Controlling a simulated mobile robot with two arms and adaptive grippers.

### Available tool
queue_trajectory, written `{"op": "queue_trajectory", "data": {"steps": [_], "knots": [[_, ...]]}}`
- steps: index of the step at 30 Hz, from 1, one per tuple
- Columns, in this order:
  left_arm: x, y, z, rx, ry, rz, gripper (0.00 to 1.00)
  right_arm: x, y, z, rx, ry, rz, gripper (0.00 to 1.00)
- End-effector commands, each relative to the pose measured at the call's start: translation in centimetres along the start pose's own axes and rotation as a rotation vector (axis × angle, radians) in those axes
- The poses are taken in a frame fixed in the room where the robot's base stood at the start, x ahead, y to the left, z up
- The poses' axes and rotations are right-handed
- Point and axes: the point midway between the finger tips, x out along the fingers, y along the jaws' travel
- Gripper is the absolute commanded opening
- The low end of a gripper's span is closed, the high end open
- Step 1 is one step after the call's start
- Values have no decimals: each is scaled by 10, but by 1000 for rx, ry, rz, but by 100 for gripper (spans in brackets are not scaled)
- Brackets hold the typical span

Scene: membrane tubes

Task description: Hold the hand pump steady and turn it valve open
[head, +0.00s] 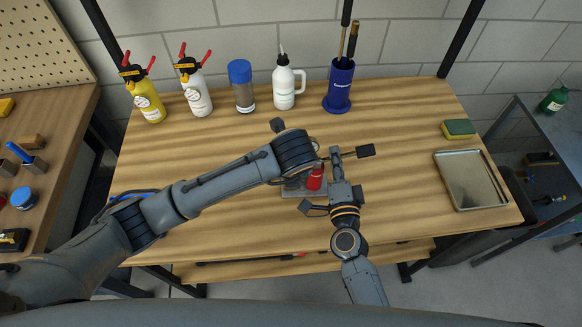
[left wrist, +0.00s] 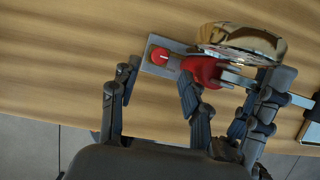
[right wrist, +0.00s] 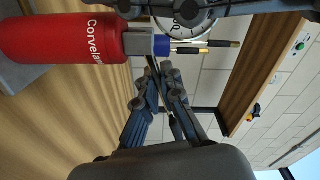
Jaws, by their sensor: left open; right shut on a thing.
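The hand pump has a red body (head: 315,180) on a grey base plate (head: 290,191) near the middle of the table, partly hidden by my arms in the head view. In the left wrist view its red body (left wrist: 204,72), round gauge (left wrist: 240,38) and a small red knob (left wrist: 160,56) show. My left gripper (left wrist: 158,84) is open, its fingers apart in front of the plate and knob. My right gripper (head: 337,158) is shut on the pump. In the right wrist view its fingers (right wrist: 158,70) are close together beside the pump's red cylinder (right wrist: 65,40); the exact contact is unclear.
At the back stand a yellow bottle (head: 148,102), a white bottle (head: 198,98), a blue-capped jar (head: 243,92), a white jug (head: 284,88) and a blue holder (head: 339,90). A tray (head: 469,180) and a sponge (head: 459,129) lie at right.

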Motion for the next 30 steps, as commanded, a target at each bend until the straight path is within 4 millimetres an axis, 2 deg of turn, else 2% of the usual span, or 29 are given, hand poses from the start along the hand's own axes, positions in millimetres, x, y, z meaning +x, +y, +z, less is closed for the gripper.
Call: {"op": "queue_trajectory", "data": {"steps": [3,10,15,24,28,29,30], "knots": [[-27,-1,1,2,-3,-3,47,-1,2,1,-1,-2,4,0],[-60,0,0,1,-1,-1,47,-1,2,1,-1,-2,3,0],[-67,0,0,1,1,1,47,-1,2,1,-1,-2,4,0],[-67,0,0,0,1,1,47,-1,2,1,-1,-2,4,0],[-67,0,0,0,1,1,47,-1,2,0,-1,-2,3,28],[-67,0,0,0,1,1,47,0,2,0,-1,-2,3,32],[-67,0,0,0,1,1,47,0,1,0,-1,-1,2,32]]}}
